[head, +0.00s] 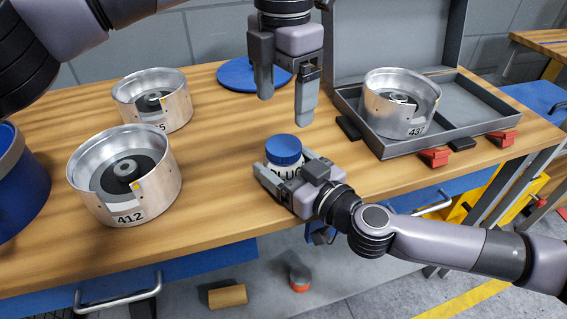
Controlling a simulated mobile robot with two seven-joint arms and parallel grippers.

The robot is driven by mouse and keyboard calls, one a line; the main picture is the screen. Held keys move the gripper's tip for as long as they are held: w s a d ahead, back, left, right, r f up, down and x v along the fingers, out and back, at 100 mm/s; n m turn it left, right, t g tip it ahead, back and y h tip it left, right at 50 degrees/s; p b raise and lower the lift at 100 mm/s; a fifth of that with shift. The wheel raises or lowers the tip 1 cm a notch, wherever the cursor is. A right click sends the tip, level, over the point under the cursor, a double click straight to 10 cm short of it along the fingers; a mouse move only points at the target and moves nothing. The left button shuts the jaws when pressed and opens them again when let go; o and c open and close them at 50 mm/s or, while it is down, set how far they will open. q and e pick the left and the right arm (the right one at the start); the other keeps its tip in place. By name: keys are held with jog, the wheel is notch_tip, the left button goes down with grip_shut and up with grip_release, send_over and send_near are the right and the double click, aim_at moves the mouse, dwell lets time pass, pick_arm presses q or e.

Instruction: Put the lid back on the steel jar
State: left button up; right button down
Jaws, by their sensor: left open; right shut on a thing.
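A small pale jar (280,166) with a dark label reading roughly "PLUG" stands on the wooden table, front centre. Its blue lid (283,147) sits on top, level as far as I can see; whether it is fully seated cannot be told. My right gripper (284,172) is low at the table, shut around the jar's body, and its fingers hide part of the jar. My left gripper (284,110) is open and empty, pointing down above the lid, apart from it.
Steel clutch housings stand on the left, one marked 412 (124,205) and another behind it (148,115). A third (397,118) sits in the grey case (470,118) at right. A blue disc (236,76) lies behind my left gripper.

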aim_at(284, 145)
jog(key=shift+f, duration=0.25)
pick_arm(q)
jog(key=shift+f, duration=4)
jog(key=c, duration=1.1)
jog(key=o, duration=1.2)
jog(key=shift+o, duration=0.2)
jog(key=shift+r, duration=0.1)
